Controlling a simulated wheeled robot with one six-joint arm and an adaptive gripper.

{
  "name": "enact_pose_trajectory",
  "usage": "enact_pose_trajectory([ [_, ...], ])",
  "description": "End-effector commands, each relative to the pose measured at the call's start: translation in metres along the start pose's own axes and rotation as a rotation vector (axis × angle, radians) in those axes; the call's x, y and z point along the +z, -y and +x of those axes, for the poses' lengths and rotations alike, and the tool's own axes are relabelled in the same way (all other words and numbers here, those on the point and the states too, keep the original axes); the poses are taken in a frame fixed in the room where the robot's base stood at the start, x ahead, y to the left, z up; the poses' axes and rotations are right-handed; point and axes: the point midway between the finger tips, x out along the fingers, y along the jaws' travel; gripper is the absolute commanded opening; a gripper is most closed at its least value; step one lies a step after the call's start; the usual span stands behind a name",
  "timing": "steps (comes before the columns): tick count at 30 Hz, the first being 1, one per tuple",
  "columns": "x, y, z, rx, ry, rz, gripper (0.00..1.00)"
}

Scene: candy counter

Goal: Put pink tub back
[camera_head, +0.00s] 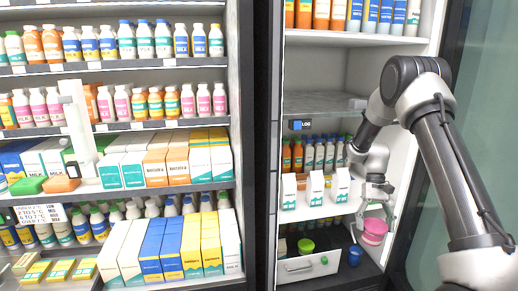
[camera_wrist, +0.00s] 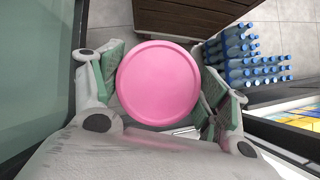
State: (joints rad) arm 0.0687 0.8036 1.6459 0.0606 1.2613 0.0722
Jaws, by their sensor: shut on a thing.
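The pink tub (camera_head: 373,234) is in my gripper (camera_head: 376,222), in front of the right-hand shelf unit at the height just below the carton shelf. In the wrist view the tub's round pink top (camera_wrist: 158,83) faces the camera, with the finger pads of my gripper (camera_wrist: 160,88) on its left and right sides. The gripper is shut on the tub. The tub's lower part is hidden in the wrist view.
White cartons (camera_head: 315,187) stand on the shelf left of my gripper, bottles behind them. Below are a green tub (camera_head: 306,245), a blue tub (camera_head: 355,256) and a white drawer-like front (camera_head: 308,267). The wrist view shows blue bottles (camera_wrist: 250,55) and a dark wooden box (camera_wrist: 190,17) on the floor.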

Motion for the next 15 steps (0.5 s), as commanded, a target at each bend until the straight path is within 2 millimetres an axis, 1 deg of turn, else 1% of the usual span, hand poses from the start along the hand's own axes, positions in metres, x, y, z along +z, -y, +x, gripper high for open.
enact_pose_trajectory([
  [1,-0.003,0.023,0.002,0.025,0.001,-0.039,0.39],
  [3,-0.003,0.046,0.007,0.051,0.001,-0.080,0.39],
  [6,-0.001,0.070,0.013,0.078,0.001,-0.122,0.39],
  [10,0.001,0.086,0.015,0.094,0.000,-0.148,0.39],
  [15,0.001,0.088,0.015,0.096,0.000,-0.151,0.39],
])
